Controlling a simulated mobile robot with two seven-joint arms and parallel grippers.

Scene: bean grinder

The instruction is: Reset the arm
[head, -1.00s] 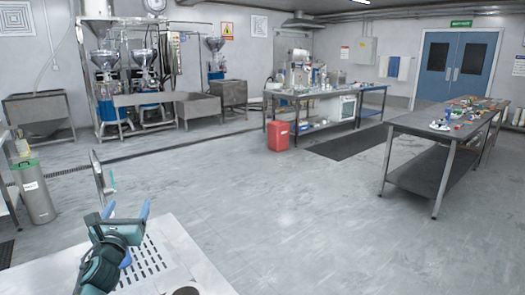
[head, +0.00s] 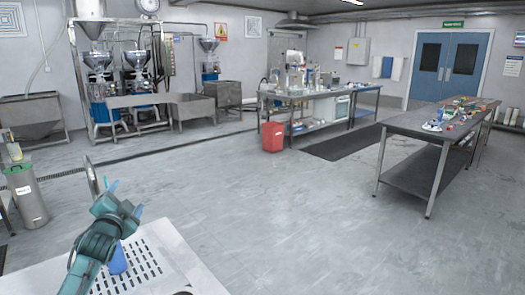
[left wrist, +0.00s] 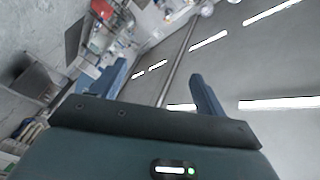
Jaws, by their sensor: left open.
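My left gripper (head: 126,198) is in the lower left of the head view, above a white slotted surface (head: 165,245). Its blue fingers are apart with nothing between them, and it points up and away. In the left wrist view the two fingers of the gripper (left wrist: 160,88) stand wide apart. A thin metal pole runs behind the gap there, and the room looks strongly tilted. My right gripper is in neither view.
A metal bin (head: 26,195) with a green lid stands at the left. Grinder machines (head: 98,85) line the back wall. A red bin (head: 272,136) stands by the back workbench (head: 320,90). A dark table (head: 420,130) with small items is at the right. The middle floor is clear.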

